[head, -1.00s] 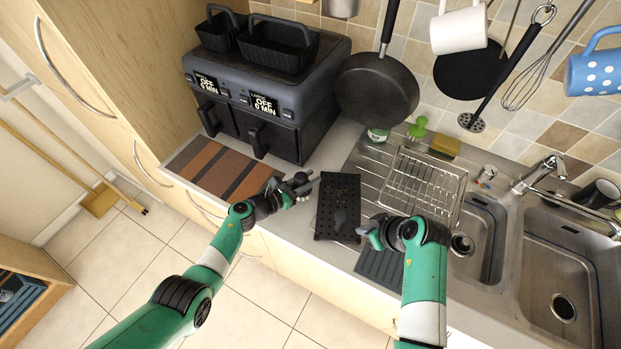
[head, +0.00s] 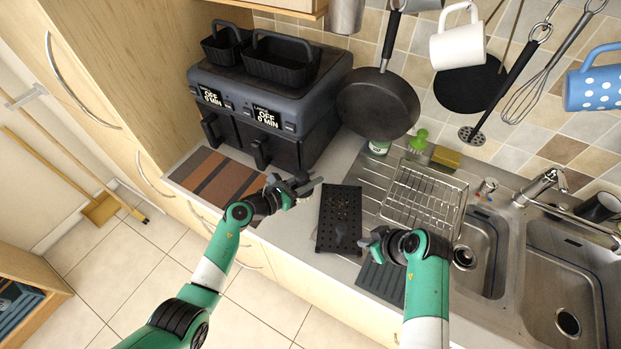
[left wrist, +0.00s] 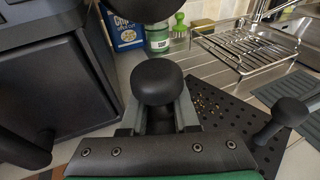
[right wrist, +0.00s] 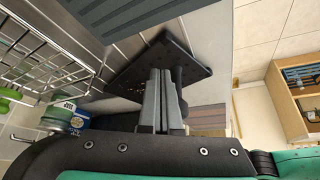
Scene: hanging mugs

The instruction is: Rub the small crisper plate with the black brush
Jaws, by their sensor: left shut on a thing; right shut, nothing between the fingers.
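The small crisper plate (head: 327,212) is a black perforated plate lying on the counter, with brown crumbs on it and a dark knob near its front. It also shows in the left wrist view (left wrist: 222,110) and the right wrist view (right wrist: 152,62). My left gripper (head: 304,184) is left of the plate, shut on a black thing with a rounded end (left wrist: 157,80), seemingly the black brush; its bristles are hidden. My right gripper (head: 370,241) is shut and empty, beside the plate's front right corner. The right wrist view shows its fingers (right wrist: 161,80) in front of the plate.
A striped mat (head: 213,178) and a black air fryer (head: 270,100) are to the left. A wire rack (head: 425,198), green brush (head: 418,139), yellow sponge (head: 446,156) and sinks (head: 560,285) are to the right. Pans and mugs hang above.

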